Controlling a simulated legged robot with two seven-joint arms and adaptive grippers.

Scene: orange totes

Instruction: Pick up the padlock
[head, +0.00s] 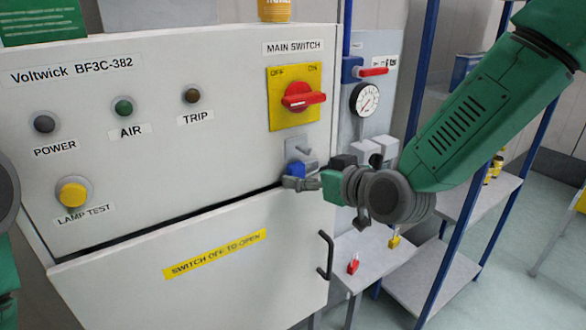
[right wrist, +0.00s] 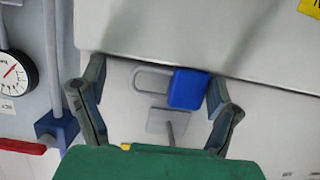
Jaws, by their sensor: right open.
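A blue padlock (head: 296,170) with a grey shackle is by a grey bracket (head: 299,149) at the cabinet's lower right, below the main switch. My right gripper (head: 308,179) is open beside it and partly covers it. In the right wrist view the padlock (right wrist: 188,89) lies between the open fingers of my right gripper (right wrist: 158,80). Its body is close to the right finger, and its shackle points left. Whether that finger touches it I cannot tell. My left gripper is out of view.
A red padlock (head: 353,266) and a yellow padlock (head: 394,242) are on a small grey table (head: 340,250). The cabinet (head: 200,80) carries a red main switch (head: 300,97) and a black door handle (head: 326,255). A gauge (head: 365,99) and blue-post shelving (head: 465,225) stand to the right.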

